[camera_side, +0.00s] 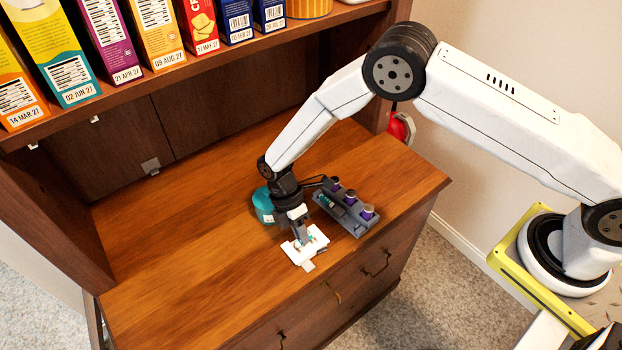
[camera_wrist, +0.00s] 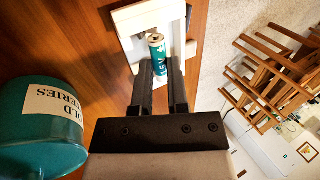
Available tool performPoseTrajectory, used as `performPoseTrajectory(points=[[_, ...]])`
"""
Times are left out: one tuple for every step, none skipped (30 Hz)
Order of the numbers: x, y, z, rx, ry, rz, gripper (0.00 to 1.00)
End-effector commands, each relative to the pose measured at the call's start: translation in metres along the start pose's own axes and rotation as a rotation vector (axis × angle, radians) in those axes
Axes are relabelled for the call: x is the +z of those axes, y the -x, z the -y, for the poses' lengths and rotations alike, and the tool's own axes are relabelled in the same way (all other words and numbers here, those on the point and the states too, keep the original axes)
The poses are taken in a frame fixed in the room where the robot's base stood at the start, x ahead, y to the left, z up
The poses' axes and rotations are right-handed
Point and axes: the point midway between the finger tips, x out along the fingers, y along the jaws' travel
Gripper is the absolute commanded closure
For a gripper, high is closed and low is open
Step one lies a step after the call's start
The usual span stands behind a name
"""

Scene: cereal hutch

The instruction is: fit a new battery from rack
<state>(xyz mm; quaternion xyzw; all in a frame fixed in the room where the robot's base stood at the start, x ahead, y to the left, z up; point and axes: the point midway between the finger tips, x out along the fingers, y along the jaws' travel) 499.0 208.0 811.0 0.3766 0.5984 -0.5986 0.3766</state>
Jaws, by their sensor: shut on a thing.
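My gripper (camera_side: 302,239) is shut on a teal battery (camera_wrist: 157,55), which shows between the fingertips (camera_wrist: 159,72) in the wrist view. The battery is at the white device (camera_wrist: 125,20), over or in its open recess; I cannot tell whether it is seated. In the side view the white device (camera_side: 305,254) lies on the wooden counter under my gripper, and the fingers hide part of it. The grey rack (camera_side: 352,222) stands to the right, with purple batteries (camera_side: 367,212) upright in it and something teal at its left end.
A teal tub (camera_side: 263,206) stands just behind my gripper; its label in the wrist view (camera_wrist: 52,104) reads partly "OLD" and "ERIES". Cereal boxes (camera_side: 108,38) line the shelf (camera_side: 200,70) above. The counter (camera_side: 180,270) is clear to the left; its front edge is near the device.

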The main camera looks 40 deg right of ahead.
Motion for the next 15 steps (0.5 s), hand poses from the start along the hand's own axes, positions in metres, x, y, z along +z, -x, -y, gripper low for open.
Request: performPoseTrajectory(points=[[0.0, 0.0001, 0.0, 0.0, 0.0, 0.0, 1.0], [0.0, 0.0001, 0.0, 0.0, 0.0, 0.0, 1.0], [0.0, 0.0, 0.0, 0.0, 0.0, 0.0, 1.0], [0.0, 0.0, -0.0001, 0.0, 0.0, 0.0, 1.0], [0.0, -0.0001, -0.0001, 0.0, 0.0, 0.0, 1.0], [0.0, -0.0003, -0.0002, 0.0, 0.0, 0.0, 1.0], [0.0, -0.0005, -0.0003, 0.0, 0.0, 0.0, 1.0], [0.0, -0.0008, -0.0004, 0.0, 0.0, 0.0, 1.0], [0.0, -0.0011, -0.0006, 0.0, 0.0, 0.0, 1.0], [0.0, -0.0015, -0.0008, 0.0, 0.0, 0.0, 1.0], [0.0, -0.0018, -0.001, 0.0, 0.0, 0.0, 1.0], [0.0, -0.0023, -0.0013, 0.0, 0.0, 0.0, 1.0], [0.0, -0.0027, -0.0015, 0.0, 0.0, 0.0, 1.0], [0.0, -0.0031, -0.0016, 0.0, 0.0, 0.0, 1.0], [0.0, -0.0037, -0.0019, 0.0, 0.0, 0.0, 1.0]])
